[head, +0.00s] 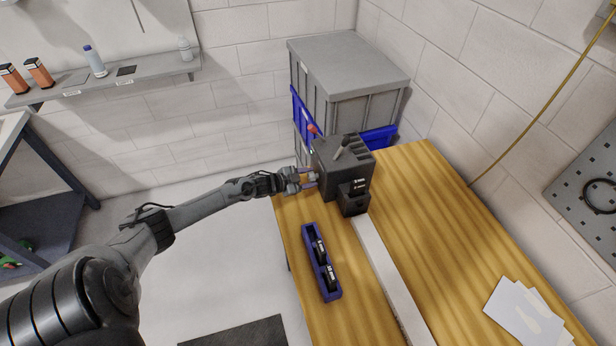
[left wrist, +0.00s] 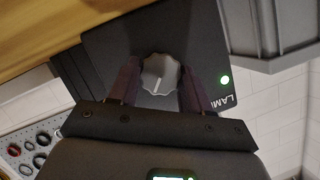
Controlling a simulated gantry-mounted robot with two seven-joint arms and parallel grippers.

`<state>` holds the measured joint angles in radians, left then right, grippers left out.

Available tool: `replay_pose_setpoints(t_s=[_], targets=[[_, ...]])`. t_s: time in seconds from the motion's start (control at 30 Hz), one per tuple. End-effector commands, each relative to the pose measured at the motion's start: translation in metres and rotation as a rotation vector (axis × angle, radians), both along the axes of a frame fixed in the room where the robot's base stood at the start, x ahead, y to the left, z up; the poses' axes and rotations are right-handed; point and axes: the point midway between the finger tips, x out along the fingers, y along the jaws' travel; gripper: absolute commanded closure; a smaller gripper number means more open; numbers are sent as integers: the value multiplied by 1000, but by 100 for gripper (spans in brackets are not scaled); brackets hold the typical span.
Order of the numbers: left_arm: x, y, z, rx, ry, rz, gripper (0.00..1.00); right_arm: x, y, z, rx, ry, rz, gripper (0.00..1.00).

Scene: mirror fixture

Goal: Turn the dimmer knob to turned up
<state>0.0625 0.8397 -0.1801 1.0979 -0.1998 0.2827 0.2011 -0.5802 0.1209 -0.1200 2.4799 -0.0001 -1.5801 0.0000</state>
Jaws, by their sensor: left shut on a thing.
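The dimmer knob (left wrist: 159,74) is grey with a scalloped edge and a short white pointer line. In the head view the dark grey lamp box (head: 328,178) stands on the wooden bench, and the knob is too small or hidden to make out. My left gripper (head: 306,180) is at the box's left side. In the left wrist view its two dark fingers (left wrist: 160,86) are shut on the knob, one on each side. My right gripper is out of view.
A blue tray (head: 308,236) with dark labelled blocks lies on the bench (head: 440,235) in front of the box. A pale strip (head: 390,280) runs along the bench. A grey crate (head: 350,95) stands behind. White papers (head: 520,312) lie at lower right.

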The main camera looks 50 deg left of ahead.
Motion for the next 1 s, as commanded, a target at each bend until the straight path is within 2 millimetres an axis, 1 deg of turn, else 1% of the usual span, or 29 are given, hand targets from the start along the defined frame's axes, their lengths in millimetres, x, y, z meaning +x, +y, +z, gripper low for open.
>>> replay_pose_setpoints(t_s=[0.23, 0.63, 0.67, 0.8, 0.83, 1.0], targets=[[0, -1, 0, 58, -21, -1, 82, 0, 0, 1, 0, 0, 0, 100], [0, -1, 0, 65, -23, -1, 82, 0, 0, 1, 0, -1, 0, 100], [0, -1, 0, 65, -23, -1, 51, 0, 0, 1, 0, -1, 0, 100], [0, -1, 0, 64, -23, -1, 29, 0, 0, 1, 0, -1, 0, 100], [0, -1, 0, 64, -23, -1, 26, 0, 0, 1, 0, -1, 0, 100], [0, 0, 0, 64, -22, -1, 26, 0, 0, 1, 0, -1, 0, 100]])
